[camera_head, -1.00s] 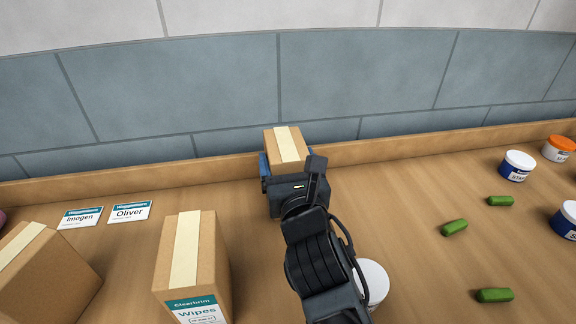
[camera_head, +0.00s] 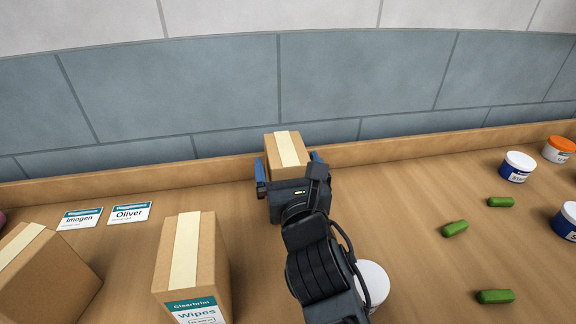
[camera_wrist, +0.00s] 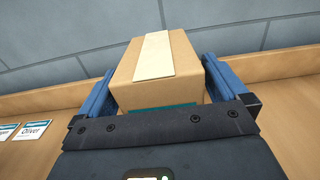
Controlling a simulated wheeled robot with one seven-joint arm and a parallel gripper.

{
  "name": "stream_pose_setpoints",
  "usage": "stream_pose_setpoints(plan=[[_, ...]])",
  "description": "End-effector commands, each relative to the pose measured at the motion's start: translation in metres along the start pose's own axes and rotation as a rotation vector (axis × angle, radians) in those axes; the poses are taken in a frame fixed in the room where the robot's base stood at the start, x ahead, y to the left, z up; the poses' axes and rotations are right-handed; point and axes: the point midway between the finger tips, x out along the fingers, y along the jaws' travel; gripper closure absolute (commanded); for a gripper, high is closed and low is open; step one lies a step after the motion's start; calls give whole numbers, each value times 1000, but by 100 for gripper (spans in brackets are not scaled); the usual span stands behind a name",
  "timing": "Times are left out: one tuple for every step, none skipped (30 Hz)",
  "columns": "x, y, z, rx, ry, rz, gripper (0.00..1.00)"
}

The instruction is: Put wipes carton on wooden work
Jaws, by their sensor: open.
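A small brown carton (camera_head: 287,147) with a pale tape strip stands on the wooden worktop (camera_head: 400,215) near the back ledge. My gripper (camera_head: 288,165) is open around it, with one blue finger on each side. In the wrist view the carton (camera_wrist: 157,68) sits between the two spread fingers (camera_wrist: 160,85), with a gap at least on the left; a teal label edge shows low on its near face. The gripper body hides the carton's lower front. A larger carton labelled Wipes (camera_head: 193,265) stands at the front left, apart from my gripper.
Another brown carton (camera_head: 45,275) stands at the far left. Name cards Imogen (camera_head: 80,219) and Oliver (camera_head: 130,212) lie behind. A white tub (camera_head: 373,284) is beside my arm. Green pieces (camera_head: 455,228) and tubs (camera_head: 517,166) are at the right. A tiled wall rises behind the ledge.

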Motion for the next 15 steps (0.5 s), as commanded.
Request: stream_pose_setpoints(plan=[[-8,0,-2,-2,2,0,0],[-13,0,-3,-2,3,1,0],[-20,0,-2,-1,2,1,0],[-26,0,-2,-1,3,1,0],[-32,0,-2,0,2,1,0],[-41,0,-3,-1,2,0,0],[-48,0,-3,-2,3,0,0],[-54,0,-3,-2,3,1,0],[-62,0,-2,-1,3,1,0],[-69,0,-3,-1,3,1,0],[-74,0,-2,-1,2,0,0],[-82,0,-3,-2,3,0,0],[-86,0,-2,-1,2,0,0],[-91,0,-2,-1,3,1,0],[-97,0,-2,-1,2,1,0]])
